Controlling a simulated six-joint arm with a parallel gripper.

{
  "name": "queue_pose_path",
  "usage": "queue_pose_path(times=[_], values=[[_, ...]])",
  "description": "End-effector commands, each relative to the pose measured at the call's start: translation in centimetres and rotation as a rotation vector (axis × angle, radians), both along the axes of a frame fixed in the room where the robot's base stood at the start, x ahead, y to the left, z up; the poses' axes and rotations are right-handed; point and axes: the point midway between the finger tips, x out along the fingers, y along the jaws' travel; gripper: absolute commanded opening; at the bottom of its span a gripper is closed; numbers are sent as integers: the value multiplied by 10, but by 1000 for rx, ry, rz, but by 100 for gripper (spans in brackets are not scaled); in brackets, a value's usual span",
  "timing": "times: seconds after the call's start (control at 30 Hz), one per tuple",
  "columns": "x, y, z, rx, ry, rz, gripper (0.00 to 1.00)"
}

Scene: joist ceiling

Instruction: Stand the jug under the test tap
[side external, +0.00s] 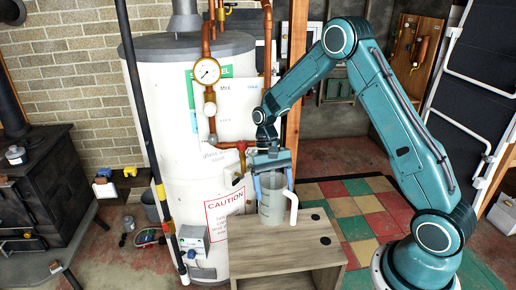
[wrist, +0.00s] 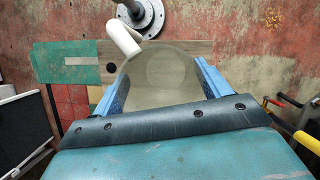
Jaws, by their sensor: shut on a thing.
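The jug (side external: 271,206) is grey and see-through, with a white handle on its right side. It is upright at the back of the wooden bench top; I cannot tell whether its base touches the wood. My gripper (side external: 272,181) is above it, with its blue fingers shut on the jug's sides. In the wrist view the jug (wrist: 158,75) fills the space between the blue fingers, and its white handle points to the upper left. The test tap (side external: 241,148), with red and brass parts, is on the pipework up and to the left of the jug.
The wooden bench (side external: 285,252) has clear room at its front and dark round holes in its top. A white cylinder tank (side external: 173,110) with copper pipes and a gauge (side external: 207,71) stands close on the left. A black stove (side external: 38,190) is at the far left.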

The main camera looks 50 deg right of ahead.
Motion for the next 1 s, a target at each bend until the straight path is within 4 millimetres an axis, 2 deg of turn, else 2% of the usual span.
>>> queue_pose_path(times=[0.2, 0.43, 0.6, 1.0], values=[[6, 32, -6, 0, 0, 278, 32], [9, 55, -10, 1, 0, 487, 32], [9, 63, -11, 1, 0, 555, 32], [9, 64, -11, 1, 0, 566, 32]])
